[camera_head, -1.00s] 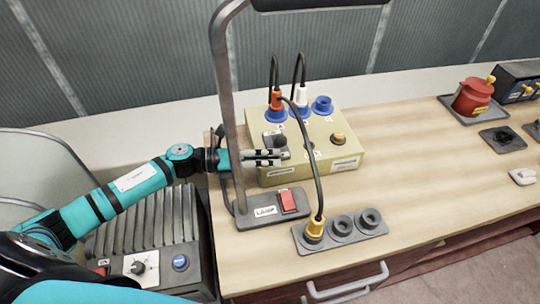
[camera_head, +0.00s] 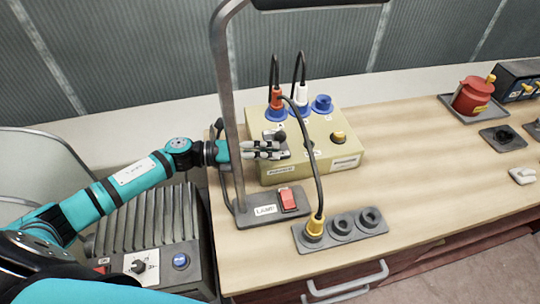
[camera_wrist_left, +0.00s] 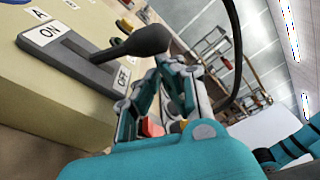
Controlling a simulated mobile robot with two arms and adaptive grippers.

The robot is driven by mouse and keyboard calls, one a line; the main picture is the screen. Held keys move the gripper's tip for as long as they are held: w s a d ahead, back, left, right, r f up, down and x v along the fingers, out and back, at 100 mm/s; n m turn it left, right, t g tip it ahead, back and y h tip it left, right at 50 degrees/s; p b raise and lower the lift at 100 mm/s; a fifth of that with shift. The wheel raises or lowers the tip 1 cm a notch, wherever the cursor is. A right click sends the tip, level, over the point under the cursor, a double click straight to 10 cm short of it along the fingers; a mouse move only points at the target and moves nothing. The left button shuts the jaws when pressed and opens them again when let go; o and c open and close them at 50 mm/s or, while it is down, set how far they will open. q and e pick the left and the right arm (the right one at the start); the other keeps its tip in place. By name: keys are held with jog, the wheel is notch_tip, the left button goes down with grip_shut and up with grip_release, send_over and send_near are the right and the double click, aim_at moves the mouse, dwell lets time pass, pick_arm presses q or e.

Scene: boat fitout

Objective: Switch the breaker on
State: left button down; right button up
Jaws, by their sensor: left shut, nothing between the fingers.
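The breaker is a lever switch marked A on the yellow-beige box; its grey plate (camera_wrist_left: 75,62) reads ON at the upper left and OFF nearer my gripper in the left wrist view. Its black lever (camera_wrist_left: 145,40) sticks out from the plate with a rounded knob; which end it rests at I cannot tell for sure. My left gripper (camera_head: 285,150) is shut and empty, at the front of the box just below the knob (camera_head: 280,136). In the left wrist view its fingers (camera_wrist_left: 165,72) are just beneath the knob; contact is unclear. My right gripper is not in view.
A grey lamp base (camera_head: 262,212) with a red switch and a tall post stands close to my left arm. A black cable loops from the box (camera_head: 340,150) to a yellow plug (camera_head: 315,228) in the socket strip (camera_head: 345,237).

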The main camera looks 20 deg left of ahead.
pick_arm(q)
jog(key=n, duration=0.1)
jog(key=w+a+r+n, duration=0.1)
jog(key=shift+w+r+n, duration=0.25)
jog(key=shift+r+n, duration=0.05)
jog(key=shift+n, duration=0.1)
jog(key=w+n, duration=0.1)
jog(key=w+a+r+n+h, duration=0.1)
jog(key=n, duration=0.1)
jog(key=shift+a+n+b, duration=0.15)
jog(key=shift+n+b, duration=0.15)
jog(key=shift+b, duration=0.05)
jog(key=n, duration=0.1)
jog(key=w+a+n, duration=0.1)
jog(key=shift+w+r+n+b, duration=0.2)
jog(key=shift+n+b, duration=0.1)
jog(key=shift+b, duration=0.05)
jog(key=shift+w+a+n+t+b, duration=0.4)
jog(key=shift+w+n, duration=0.15)
jog(key=shift+n, duration=0.45)
jog(key=shift+w+a+b, duration=0.25)
jog(key=shift+w+b, duration=0.05)
jog(key=shift+w, duration=0.05)
